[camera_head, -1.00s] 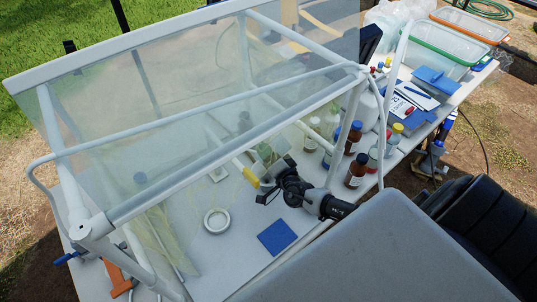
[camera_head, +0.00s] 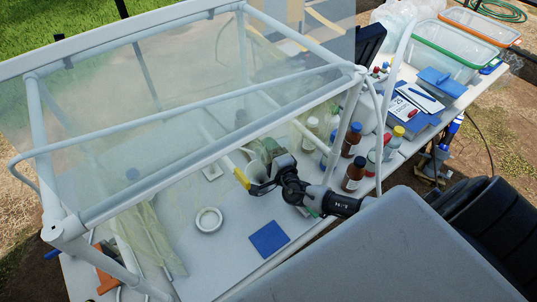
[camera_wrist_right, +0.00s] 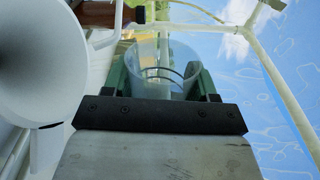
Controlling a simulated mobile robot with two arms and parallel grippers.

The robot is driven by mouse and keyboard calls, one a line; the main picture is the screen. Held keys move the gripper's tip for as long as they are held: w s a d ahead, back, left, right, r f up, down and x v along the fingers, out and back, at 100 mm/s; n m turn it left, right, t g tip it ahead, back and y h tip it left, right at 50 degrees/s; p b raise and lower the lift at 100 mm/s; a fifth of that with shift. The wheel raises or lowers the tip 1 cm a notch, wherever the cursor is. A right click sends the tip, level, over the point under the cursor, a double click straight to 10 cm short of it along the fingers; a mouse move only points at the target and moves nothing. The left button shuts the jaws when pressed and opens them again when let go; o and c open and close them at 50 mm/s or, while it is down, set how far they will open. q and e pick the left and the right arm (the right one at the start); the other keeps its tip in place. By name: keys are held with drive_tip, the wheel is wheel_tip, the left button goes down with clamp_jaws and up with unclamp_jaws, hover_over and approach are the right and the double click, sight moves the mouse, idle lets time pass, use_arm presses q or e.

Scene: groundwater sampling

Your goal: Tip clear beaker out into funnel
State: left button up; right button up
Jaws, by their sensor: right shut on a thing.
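My right gripper (camera_head: 266,158) is under the clear-panelled frame, above the table. In the right wrist view its green fingers (camera_wrist_right: 163,76) are shut around the clear beaker (camera_wrist_right: 162,58). That view is rolled, with sky on its right, so the beaker appears tipped well over. I cannot make out liquid in it. A large white funnel-like cone (camera_wrist_right: 38,62) fills the left of the wrist view, close to the beaker and on its lower side. In the head view the funnel is hard to make out behind the panel and gripper. My left gripper is out of view.
The white frame and its clear panel (camera_head: 150,110) enclose the work area. Brown bottles (camera_head: 354,172) and other bottles stand right of my gripper. A white ring-shaped item (camera_head: 208,220) and a blue square (camera_head: 269,239) lie in front, with bare table around them.

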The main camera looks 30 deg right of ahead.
sight(284, 140)
drive_tip(key=shift+d+f+m+b, duration=0.1)
drive_tip(key=shift+d+m+b, duration=0.45)
drive_tip(key=shift+m, duration=0.35)
drive_tip(key=shift+d+m+b, duration=0.3)
drive_tip(key=shift+m+b, duration=0.15)
drive_tip(key=shift+m, duration=0.05)
drive_tip(key=shift+s+d+m+b, duration=0.1)
drive_tip(key=shift+d+m+b, duration=0.2)
drive_tip(key=shift+m, duration=0.1)
drive_tip(key=shift+d+r+m+b, duration=0.25)
drive_tip(key=shift+m+b, duration=0.3)
drive_tip(key=shift+m, duration=0.45)
drive_tip(key=shift+d+r+m, duration=0.15)
drive_tip(key=shift+r+m, duration=0.05)
drive_tip(key=shift+m, duration=0.5)
drive_tip(key=m, duration=0.1)
drive_tip(key=d+m+b, duration=0.1)
drive_tip(key=r+m, duration=0.1)
drive_tip(key=m, duration=0.1)
drive_tip(key=shift+d+r+b, duration=0.1)
drive_tip(key=shift+d+b, duration=0.15)
drive_tip(key=shift+b, duration=0.1)
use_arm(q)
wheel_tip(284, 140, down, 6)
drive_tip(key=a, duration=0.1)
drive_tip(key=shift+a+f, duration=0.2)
use_arm(e)
drive_tip(key=shift+d+r+m, duration=0.25)
drive_tip(key=shift+r+m, duration=0.2)
drive_tip(key=shift+m, duration=0.75)
